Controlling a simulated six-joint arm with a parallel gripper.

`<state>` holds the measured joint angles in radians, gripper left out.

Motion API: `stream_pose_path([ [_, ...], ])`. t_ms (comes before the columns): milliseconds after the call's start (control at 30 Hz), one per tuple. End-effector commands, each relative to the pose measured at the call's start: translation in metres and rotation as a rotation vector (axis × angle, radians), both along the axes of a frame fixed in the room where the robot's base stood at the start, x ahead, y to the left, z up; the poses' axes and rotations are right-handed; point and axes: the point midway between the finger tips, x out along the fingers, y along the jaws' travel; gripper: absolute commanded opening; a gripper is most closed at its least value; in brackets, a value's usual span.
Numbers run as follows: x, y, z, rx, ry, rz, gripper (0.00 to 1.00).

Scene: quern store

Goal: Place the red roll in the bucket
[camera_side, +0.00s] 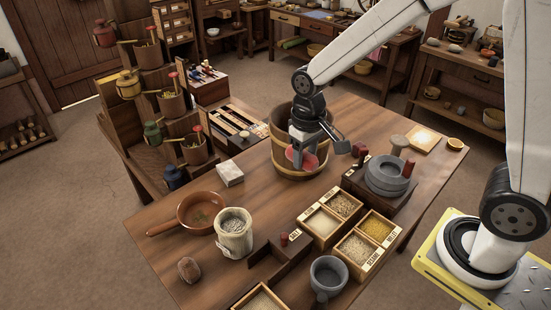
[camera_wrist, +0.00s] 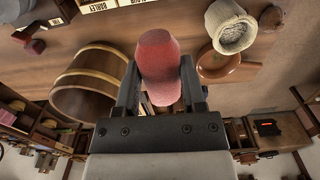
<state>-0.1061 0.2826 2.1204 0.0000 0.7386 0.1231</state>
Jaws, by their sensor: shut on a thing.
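The red roll (camera_wrist: 160,48) is upright between the two dark fingers of my gripper (camera_wrist: 159,70) in the wrist view. The gripper is shut on it. In the side view, the roll (camera_side: 302,160) shows just below my gripper (camera_side: 304,148), against the front wall of the wooden bucket (camera_side: 284,164). The bucket has light bands and an open top. In the wrist view, the bucket (camera_wrist: 88,82) lies left of the roll, close beside the left finger, so the roll looks outside it. The roll's exact height against the rim is hard to tell.
A grey quern (camera_side: 388,176) stands right of the bucket. Labelled grain boxes (camera_side: 340,225) are in front. A copper pan (camera_side: 200,212), a sack (camera_side: 234,233) and a pale block (camera_side: 230,173) are to the left. Bare table lies between the block and the grain boxes.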

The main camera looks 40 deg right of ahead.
Motion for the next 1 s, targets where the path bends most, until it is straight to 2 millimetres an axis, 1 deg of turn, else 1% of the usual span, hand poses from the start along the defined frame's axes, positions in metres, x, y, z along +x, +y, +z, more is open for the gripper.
stream_pose_path([
  [100, 0.001, 0.0, 0.016, 0.0, -0.004, 0.0, 0.0],
  [400, 0.001, 0.0, 0.048, 0.0, -0.003, -0.001, 0.0],
  [767, 0.033, -0.019, 0.049, 0.0, 0.0, -0.055, 0.0],
  [867, 0.044, -0.027, 0.05, 0.0, 0.001, -0.073, 0.0],
  [1000, 0.065, -0.043, 0.051, 0.0, -0.001, -0.111, 0.0],
])
